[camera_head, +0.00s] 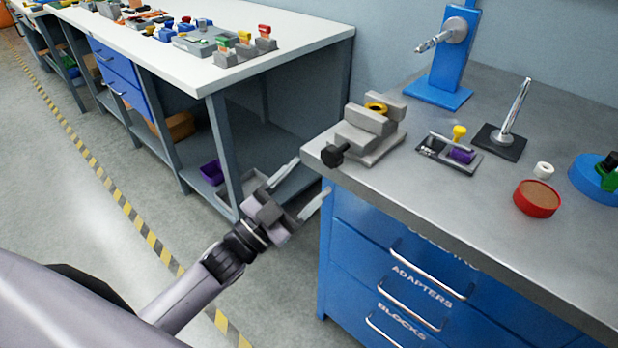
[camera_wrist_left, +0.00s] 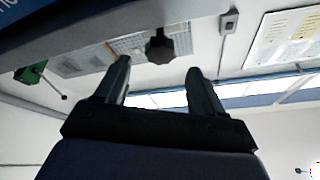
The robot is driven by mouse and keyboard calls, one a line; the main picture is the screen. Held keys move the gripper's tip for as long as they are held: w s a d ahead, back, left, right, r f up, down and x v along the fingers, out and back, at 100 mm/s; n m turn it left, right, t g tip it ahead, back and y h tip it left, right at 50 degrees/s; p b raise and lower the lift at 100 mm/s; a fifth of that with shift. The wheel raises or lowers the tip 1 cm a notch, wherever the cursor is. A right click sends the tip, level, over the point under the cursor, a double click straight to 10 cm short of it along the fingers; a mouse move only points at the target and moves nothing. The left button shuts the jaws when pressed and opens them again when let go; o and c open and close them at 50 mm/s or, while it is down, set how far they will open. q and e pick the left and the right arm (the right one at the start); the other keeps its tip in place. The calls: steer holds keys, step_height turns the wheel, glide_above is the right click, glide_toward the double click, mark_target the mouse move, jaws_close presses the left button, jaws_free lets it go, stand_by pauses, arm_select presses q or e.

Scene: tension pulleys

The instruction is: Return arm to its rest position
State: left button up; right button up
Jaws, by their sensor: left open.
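My left gripper (camera_head: 310,190) is open and empty in the head view, its two fingers spread. It is in the air in front of the left end of the grey workbench (camera_head: 420,218), below the level of its top. In the left wrist view the two fingers (camera_wrist_left: 158,82) stand apart with nothing between them. A black knob (camera_wrist_left: 160,46) shows beyond the fingers there. In the head view that knob (camera_head: 334,154) sits on the grey vise (camera_head: 366,138) at the bench corner, above and apart from my fingers. My right gripper is not in view.
The bench holds a blue stand (camera_head: 443,70), a small tray (camera_head: 448,154), a black-based rod (camera_head: 504,130) and a red round container (camera_head: 537,198). Blue drawers (camera_head: 400,285) with handles lie below. A white table (camera_head: 290,30) stands at the back left. Floor is free at left (camera_head: 60,185).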

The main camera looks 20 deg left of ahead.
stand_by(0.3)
arm_select(q)
steer(key=s+f+n+g+y+p, duration=0.2)
steer(key=s+f+n+g+y, duration=0.2)
steer(key=s+f, duration=0.5)
steer(key=s+a+f+n+g+y+p, duration=0.1)
steer(key=s+f+n+g+y, duration=0.3)
steer(key=s+f, duration=0.5)
steer(key=shift+s+a+f+n+g+p, duration=0.3)
steer(key=shift+f+g+p, duration=0.35)
steer(key=shift+g, duration=0.15)
steer(key=shift+w+r, duration=0.1)
